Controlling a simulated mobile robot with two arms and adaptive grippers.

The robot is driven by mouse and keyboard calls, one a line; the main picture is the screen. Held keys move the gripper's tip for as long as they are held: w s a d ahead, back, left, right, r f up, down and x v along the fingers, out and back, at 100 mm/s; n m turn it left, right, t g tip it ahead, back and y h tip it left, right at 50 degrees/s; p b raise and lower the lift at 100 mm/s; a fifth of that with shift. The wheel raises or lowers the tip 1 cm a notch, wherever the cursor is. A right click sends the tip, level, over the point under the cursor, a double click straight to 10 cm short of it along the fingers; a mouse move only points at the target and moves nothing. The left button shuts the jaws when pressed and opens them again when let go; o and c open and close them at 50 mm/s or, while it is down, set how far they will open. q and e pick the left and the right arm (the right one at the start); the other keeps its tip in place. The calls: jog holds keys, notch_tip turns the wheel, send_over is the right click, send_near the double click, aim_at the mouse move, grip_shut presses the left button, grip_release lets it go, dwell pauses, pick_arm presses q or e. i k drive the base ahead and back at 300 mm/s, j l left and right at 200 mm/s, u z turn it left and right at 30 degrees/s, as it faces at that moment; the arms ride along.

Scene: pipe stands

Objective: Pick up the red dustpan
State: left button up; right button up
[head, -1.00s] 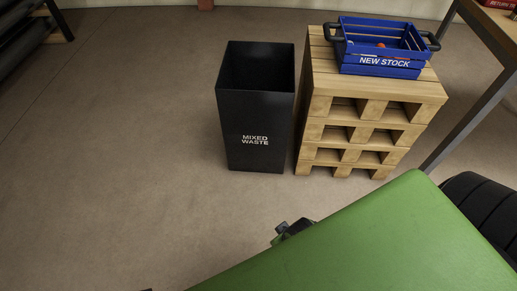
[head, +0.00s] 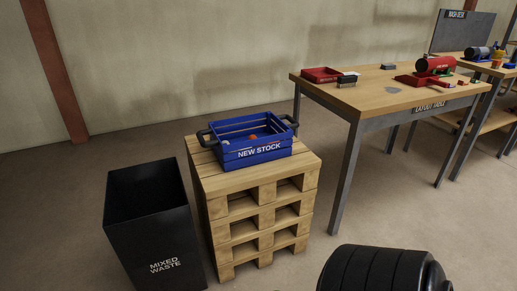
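A flat red piece with a short red handle, which looks like the dustpan (head: 410,80), lies on the wooden layout table (head: 375,97) at the right of the head view. It is in front of a red cylindrical tool (head: 434,66) that stands close behind it. A dark grey flat piece (head: 393,90) lies just left of it. Neither of my grippers is in view.
A red tray (head: 322,75) and a dark brush-like block (head: 347,79) are at the table's left end. A pallet stack (head: 265,180) holds a blue crate (head: 250,153). A black waste bin (head: 155,240) stands left. A black ribbed object (head: 375,272) is at the bottom.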

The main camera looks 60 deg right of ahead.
aim_at(424, 80)
jog(key=z, duration=2.85)
